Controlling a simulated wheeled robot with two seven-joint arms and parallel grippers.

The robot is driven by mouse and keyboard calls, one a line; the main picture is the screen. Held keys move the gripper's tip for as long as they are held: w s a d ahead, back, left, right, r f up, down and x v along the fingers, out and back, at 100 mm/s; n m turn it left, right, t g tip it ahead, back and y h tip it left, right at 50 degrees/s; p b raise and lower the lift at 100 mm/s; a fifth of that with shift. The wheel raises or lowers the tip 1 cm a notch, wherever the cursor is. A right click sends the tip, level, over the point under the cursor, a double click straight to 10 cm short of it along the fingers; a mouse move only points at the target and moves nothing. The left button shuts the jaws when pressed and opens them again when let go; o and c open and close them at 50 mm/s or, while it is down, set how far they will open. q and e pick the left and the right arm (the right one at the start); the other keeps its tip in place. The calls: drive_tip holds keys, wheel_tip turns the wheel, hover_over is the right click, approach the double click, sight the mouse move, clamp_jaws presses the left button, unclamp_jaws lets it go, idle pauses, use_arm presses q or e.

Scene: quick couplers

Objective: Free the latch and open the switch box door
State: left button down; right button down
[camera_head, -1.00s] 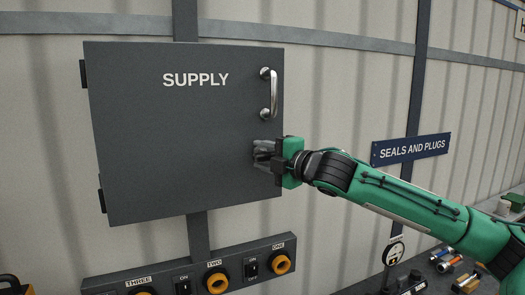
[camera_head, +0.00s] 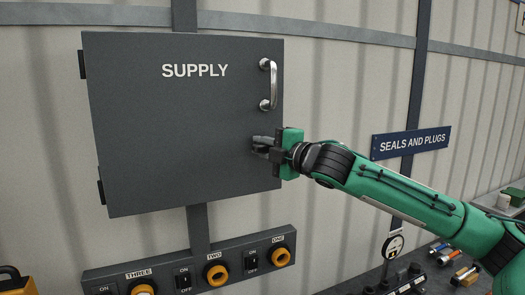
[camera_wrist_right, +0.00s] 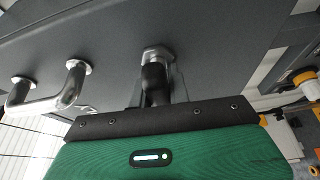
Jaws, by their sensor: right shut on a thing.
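The grey switch box door (camera_head: 150,125), marked SUPPLY, looks closed, with hinges on its left edge. A metal bar handle (camera_head: 268,84) sits at its upper right; it also shows in the wrist view (camera_wrist_right: 62,92). My right gripper (camera_head: 262,146) is at the door's right edge, below the handle. In the wrist view its fingers are shut around the dark latch knob (camera_wrist_right: 154,78), which has a metal collar against the door. The fingers hide most of the latch in the head view. My left gripper is not in view.
Below the box, a panel (camera_head: 238,268) carries several orange-ringed couplers and ON/OFF switches. Small parts lie on the bench at lower right.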

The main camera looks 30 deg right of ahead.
drive_tip(key=m+t+b, duration=0.1)
drive_tip(key=m+b, duration=0.3)
drive_tip(key=m+t+h+b, duration=0.1)
drive_tip(key=m+b, duration=0.3)
drive_tip(key=m+t+h+b, duration=0.1)
drive_tip(key=m+t+b, duration=0.1)
drive_tip(key=m+b, duration=0.2)
drive_tip(key=shift+b, duration=0.3)
drive_tip(key=m+h+b, duration=0.1)
drive_tip(key=m, duration=0.2)
drive_tip(key=m+t+h+b, duration=0.1)
drive_tip(key=m+h+b, duration=0.1)
drive_tip(key=shift+d+r+m, duration=0.15)
drive_tip(key=shift+m, duration=0.25)
drive_tip(key=shift+d+r+m+h+b, duration=0.1)
drive_tip(key=shift+m+h+b, duration=0.2)
drive_tip(key=shift+m+h, duration=0.5)
drive_tip(key=shift+d+r+m+h+b, duration=0.1)
drive_tip(key=shift+m+h+b, duration=0.25)
drive_tip(key=shift+m, duration=0.85)
drive_tip(key=shift+t, duration=0.3)
drive_tip(key=shift+r, duration=0.1)
drive_tip(key=c, duration=1.3)
unclamp_jaws()
